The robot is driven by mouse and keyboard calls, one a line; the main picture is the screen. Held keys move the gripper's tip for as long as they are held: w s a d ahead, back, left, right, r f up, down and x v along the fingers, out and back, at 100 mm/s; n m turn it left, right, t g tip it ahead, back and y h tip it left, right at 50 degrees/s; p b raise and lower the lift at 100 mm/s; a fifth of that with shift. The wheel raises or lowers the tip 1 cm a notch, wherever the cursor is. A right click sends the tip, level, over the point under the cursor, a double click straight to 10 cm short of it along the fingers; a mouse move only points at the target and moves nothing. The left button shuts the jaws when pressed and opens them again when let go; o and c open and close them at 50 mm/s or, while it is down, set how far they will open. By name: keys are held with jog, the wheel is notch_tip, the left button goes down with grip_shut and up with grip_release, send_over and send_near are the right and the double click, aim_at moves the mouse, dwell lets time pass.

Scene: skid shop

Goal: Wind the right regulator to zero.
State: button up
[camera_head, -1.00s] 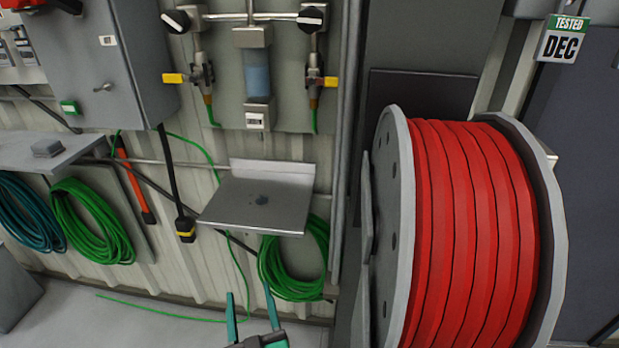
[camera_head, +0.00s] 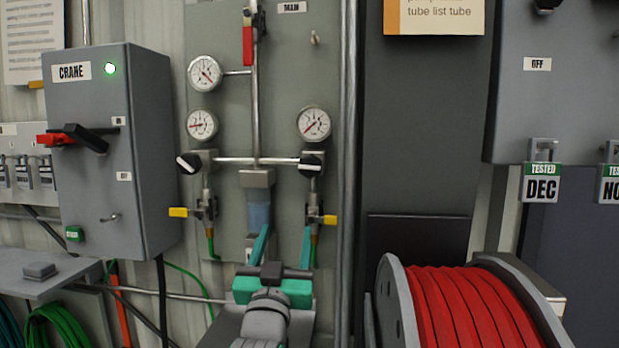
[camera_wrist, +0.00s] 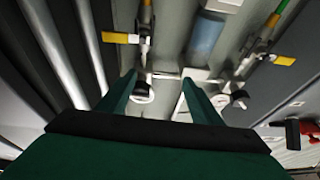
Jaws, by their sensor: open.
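I see no contact.
The left regulator's knob (camera_head: 189,162) has its gauge (camera_head: 202,125) above. A yellow valve handle (camera_head: 328,220) lies below the right knob, close to my right finger. The blue-bowl filter (camera_head: 259,214) hangs between. A red cable drum (camera_head: 470,305) stands at lower right; a vertical pipe (camera_head: 347,180) borders the panel.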

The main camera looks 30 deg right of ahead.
jog(key=m+h, duration=0.2)
send_near(309, 170)
jog(key=shift+g, duration=0.4)
jog(key=x, duration=0.5)
jog(key=r+x, duration=0.1)
jog(key=x, duration=0.4)
jog(key=shift+a, duration=0.1)
jog(key=c, duration=1.1)
jog(key=shift+o, duration=0.2)
jog(key=shift+n+y, duration=0.3)
